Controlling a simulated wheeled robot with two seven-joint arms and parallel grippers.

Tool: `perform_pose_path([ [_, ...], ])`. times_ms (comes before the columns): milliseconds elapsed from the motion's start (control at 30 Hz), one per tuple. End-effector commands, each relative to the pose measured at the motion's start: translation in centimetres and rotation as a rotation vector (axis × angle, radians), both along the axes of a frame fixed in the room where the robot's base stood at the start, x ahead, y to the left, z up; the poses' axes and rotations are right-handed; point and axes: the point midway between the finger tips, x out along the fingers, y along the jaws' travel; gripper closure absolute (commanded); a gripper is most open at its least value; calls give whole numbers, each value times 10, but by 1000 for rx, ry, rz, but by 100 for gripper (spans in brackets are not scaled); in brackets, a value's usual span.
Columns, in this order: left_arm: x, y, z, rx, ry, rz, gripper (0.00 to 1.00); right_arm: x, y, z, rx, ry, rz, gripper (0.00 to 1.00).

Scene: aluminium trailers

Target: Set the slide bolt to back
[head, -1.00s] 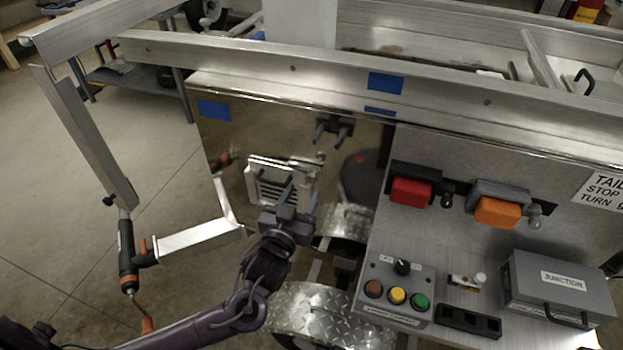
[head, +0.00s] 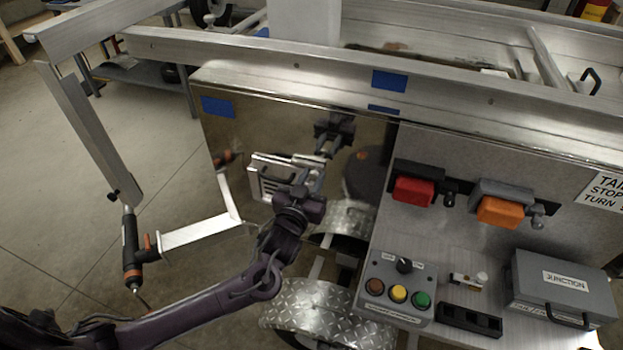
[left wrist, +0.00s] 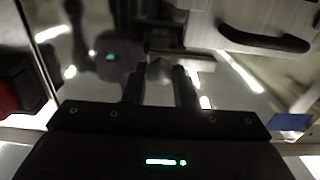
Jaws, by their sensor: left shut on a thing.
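My left gripper (head: 314,177) reaches from the lower left to the mirror-like panel at the trailer's side. It also shows in the left wrist view (left wrist: 160,84), its two dark fingers either side of a small round knob (left wrist: 160,69). I take this knob to be the slide bolt's; a pale metal strip (left wrist: 196,62) lies behind it. In the head view the slide bolt (head: 308,160) is a pale piece at the fingertips, largely covered by the gripper. The gripper is shut on the knob. I cannot tell which position the bolt is in. My right gripper is out of view.
The shiny panel (head: 235,130) mirrors my gripper. To its right are a red lamp (head: 414,190), an orange lamp (head: 498,212), a button box (head: 397,274) and a junction box (head: 561,285). A tread-plate fender (head: 315,312) lies below. A frame bar (head: 200,233) stands at left.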

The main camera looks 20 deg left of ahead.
Motion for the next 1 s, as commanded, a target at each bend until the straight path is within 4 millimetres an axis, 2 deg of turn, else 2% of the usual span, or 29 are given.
perform_pose_path([
  [267,0,-5,0,-1,0,-1,100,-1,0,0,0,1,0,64],
  [600,-2,-59,0,-4,0,-1,100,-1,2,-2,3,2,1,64],
  [967,-3,-66,0,0,0,-5,100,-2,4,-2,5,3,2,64],
  [1000,-3,-66,0,0,0,-6,73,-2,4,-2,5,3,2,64],
])
